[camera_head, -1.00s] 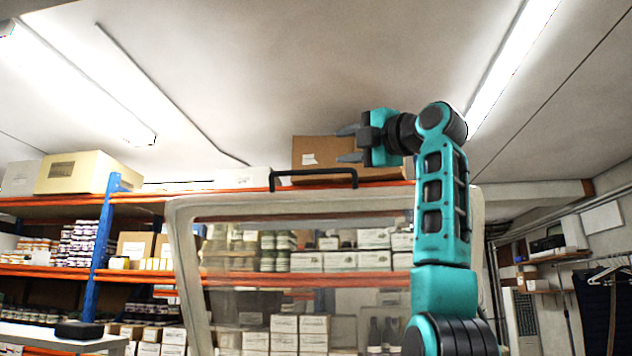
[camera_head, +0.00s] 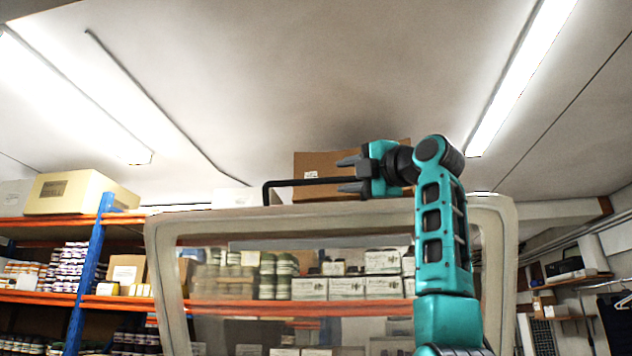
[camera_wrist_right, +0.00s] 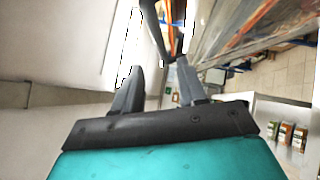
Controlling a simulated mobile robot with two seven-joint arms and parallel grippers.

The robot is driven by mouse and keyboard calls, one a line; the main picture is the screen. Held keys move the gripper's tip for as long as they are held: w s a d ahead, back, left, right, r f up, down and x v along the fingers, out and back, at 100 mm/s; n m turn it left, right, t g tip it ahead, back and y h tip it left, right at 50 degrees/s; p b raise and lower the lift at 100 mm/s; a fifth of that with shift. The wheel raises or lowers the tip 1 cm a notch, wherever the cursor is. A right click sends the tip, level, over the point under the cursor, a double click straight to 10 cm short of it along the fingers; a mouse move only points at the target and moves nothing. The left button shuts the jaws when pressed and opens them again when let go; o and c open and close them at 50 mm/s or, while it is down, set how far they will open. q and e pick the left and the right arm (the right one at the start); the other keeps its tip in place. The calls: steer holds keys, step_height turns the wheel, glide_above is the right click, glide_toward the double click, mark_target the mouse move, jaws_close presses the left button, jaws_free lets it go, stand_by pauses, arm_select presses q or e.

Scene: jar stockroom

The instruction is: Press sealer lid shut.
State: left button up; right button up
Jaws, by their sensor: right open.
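The sealer lid (camera_head: 167,285) is a pale-framed clear panel, raised and standing steeply in front of me. A black bar handle (camera_head: 300,182) runs along its top edge. My right gripper (camera_head: 344,174) is open at the right end of this handle, its fingers pointing left. In the right wrist view the handle (camera_wrist_right: 155,28) passes just beyond and between the open fingers (camera_wrist_right: 158,82); I cannot tell whether they touch it. The sealer's lower body is out of view. My left gripper is not in view.
Behind the lid stands shelving with orange beams (camera_head: 50,296) and a blue post (camera_head: 86,275), holding jars and boxes. A cardboard box (camera_head: 318,165) sits on top behind the gripper. A rail with hangers is at the far right.

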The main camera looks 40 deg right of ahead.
mark_target(318, 181)
steer(key=p+x, duration=0.4)
steer(key=x, duration=0.5)
steer(key=shift+w+r, duration=0.15)
steer(key=shift+w, duration=0.8)
steer(key=shift+c, duration=0.3)
jaws_close()
